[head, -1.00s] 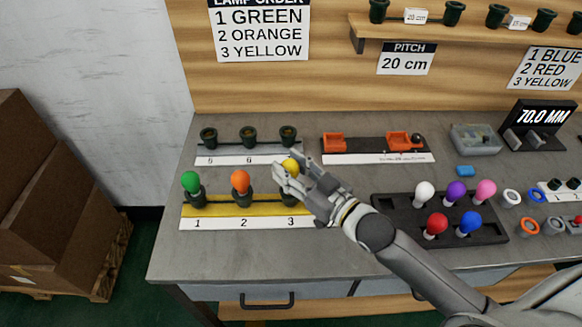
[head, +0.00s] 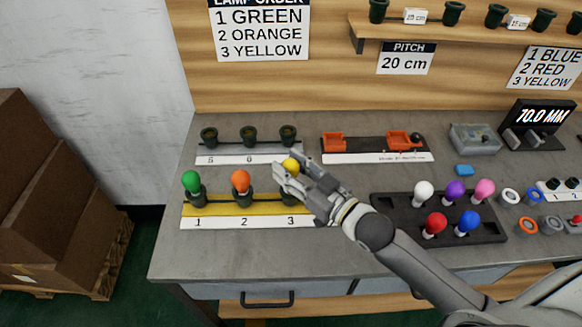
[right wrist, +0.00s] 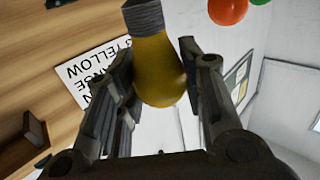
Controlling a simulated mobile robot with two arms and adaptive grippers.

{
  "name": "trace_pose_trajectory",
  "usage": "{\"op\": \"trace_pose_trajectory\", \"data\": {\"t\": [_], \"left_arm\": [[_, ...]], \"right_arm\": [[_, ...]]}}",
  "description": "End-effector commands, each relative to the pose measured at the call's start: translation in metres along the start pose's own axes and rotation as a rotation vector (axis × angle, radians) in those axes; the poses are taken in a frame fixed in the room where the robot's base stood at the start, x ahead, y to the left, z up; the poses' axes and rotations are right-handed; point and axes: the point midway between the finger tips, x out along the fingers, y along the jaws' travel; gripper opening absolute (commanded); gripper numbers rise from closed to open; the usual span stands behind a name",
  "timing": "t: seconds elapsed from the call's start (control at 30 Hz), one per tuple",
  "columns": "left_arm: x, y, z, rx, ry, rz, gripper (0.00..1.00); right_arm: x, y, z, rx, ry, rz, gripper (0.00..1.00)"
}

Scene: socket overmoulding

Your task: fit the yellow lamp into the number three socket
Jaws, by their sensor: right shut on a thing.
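The yellow lamp (head: 290,165) is held between the fingers of my right gripper (head: 289,162), above the number three socket (head: 288,200). It sits higher than the seated orange lamp (head: 240,181). In the right wrist view, both fingers flank the yellow bulb (right wrist: 158,70), and its grey threaded base (right wrist: 142,15) shows bare at the top edge. My fingers partly hide the socket, so the gap below the lamp is unclear. The green lamp (head: 191,181) stands in socket 1 and the orange lamp in socket 2. My left gripper is not in view.
The yellow socket strip has a white numbered front (head: 218,222). Behind it is a row of empty dark sockets (head: 249,137). A black tray (head: 391,214) with several coloured lamps lies to the right, near my forearm. The worktop in front of the strip is clear.

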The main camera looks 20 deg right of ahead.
Motion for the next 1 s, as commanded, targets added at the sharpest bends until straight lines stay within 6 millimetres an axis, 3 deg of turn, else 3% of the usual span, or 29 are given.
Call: {"op": "trace_pose_trajectory", "data": {"t": [0.3,1.0], "left_arm": [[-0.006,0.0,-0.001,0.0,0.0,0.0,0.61],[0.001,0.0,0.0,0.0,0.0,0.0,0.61]], "right_arm": [[0.0,0.0,-0.001,0.0,0.0,0.0,0.17],[0.0,0.0,0.01,0.0,0.0,0.0,0.17]]}}
